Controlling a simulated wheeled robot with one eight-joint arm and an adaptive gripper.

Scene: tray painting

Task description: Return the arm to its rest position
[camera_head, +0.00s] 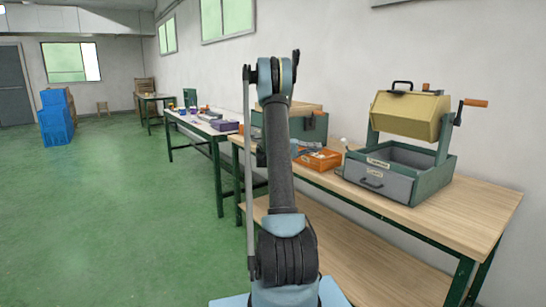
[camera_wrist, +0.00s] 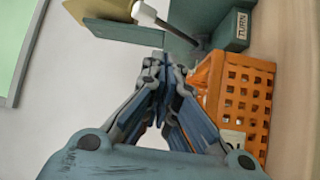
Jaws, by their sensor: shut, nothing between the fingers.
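My arm (camera_head: 276,160) rises upright in the middle of the head view, in front of the wooden workbench (camera_head: 455,215). Its upper end bends over near the wall, and the fingers are not clearly visible in that view. In the wrist view my gripper (camera_wrist: 160,92) is shut, its fingertips together with nothing between them. An orange basket (camera_wrist: 240,95) lies just right of the fingers in that view, seemingly behind them. I cannot tell how far apart they are.
The bench holds a yellow-and-green crank machine (camera_head: 410,115), an orange tray (camera_head: 318,160) and a green box (camera_head: 311,130) partly behind my arm. A white-topped table (camera_head: 195,122) stands farther back. Blue crates (camera_head: 56,122) stand far left. The green floor (camera_head: 110,210) on the left is clear.

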